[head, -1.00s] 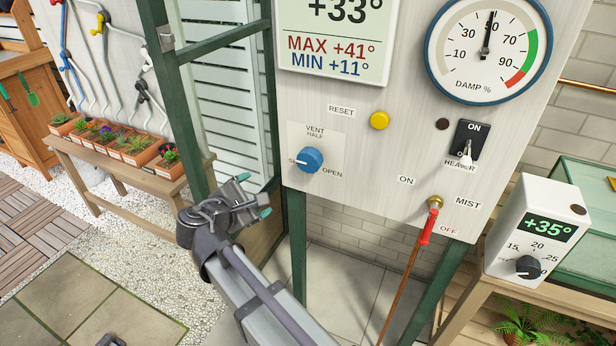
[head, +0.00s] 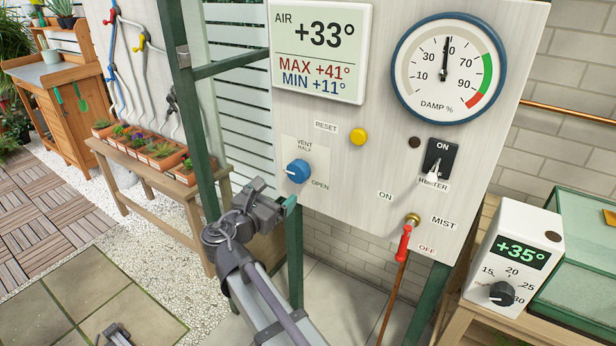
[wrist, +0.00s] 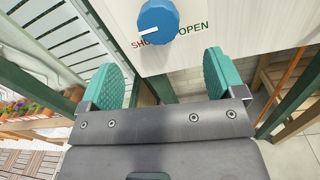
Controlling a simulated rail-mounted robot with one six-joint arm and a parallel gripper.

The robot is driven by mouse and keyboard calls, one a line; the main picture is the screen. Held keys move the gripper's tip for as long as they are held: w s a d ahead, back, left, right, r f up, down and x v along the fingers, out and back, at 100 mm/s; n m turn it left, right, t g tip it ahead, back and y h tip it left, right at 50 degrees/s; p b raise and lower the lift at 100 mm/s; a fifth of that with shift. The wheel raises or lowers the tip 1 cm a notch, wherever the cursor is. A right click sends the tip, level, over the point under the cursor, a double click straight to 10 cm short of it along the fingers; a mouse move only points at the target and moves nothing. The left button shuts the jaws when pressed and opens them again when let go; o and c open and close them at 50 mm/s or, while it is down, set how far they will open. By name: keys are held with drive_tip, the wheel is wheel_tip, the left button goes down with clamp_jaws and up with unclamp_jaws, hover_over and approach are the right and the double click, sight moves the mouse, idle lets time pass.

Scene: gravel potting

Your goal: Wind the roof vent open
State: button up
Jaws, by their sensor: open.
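The blue vent knob (head: 298,171) sits on the pale control panel, between the labels VENT HALF above and OPEN at lower right. In the wrist view the knob (wrist: 158,20) is ahead of my gripper (wrist: 160,78), near the middle of the gap between the teal finger pads. Its white pointer line is at its lower left, toward the partly hidden SHUT label. In the head view my gripper (head: 286,207) is just below and left of the knob, apart from it. It is open and empty.
The panel (head: 340,190) also carries a yellow reset button (head: 359,136), a heater switch (head: 437,160) and a red mist lever (head: 404,242). A green post (head: 190,130) stands left of my gripper. A thermostat box (head: 515,260) stands at right.

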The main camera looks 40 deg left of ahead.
sight(296, 174)
drive_tip(key=w, duration=0.7)
drive_tip(key=w+a, duration=0.1)
drive_tip(key=w, duration=0.2)
drive_tip(key=shift+w+a, duration=0.1)
drive_tip(key=shift+w, duration=0.2)
drive_tip(key=c, duration=0.9)
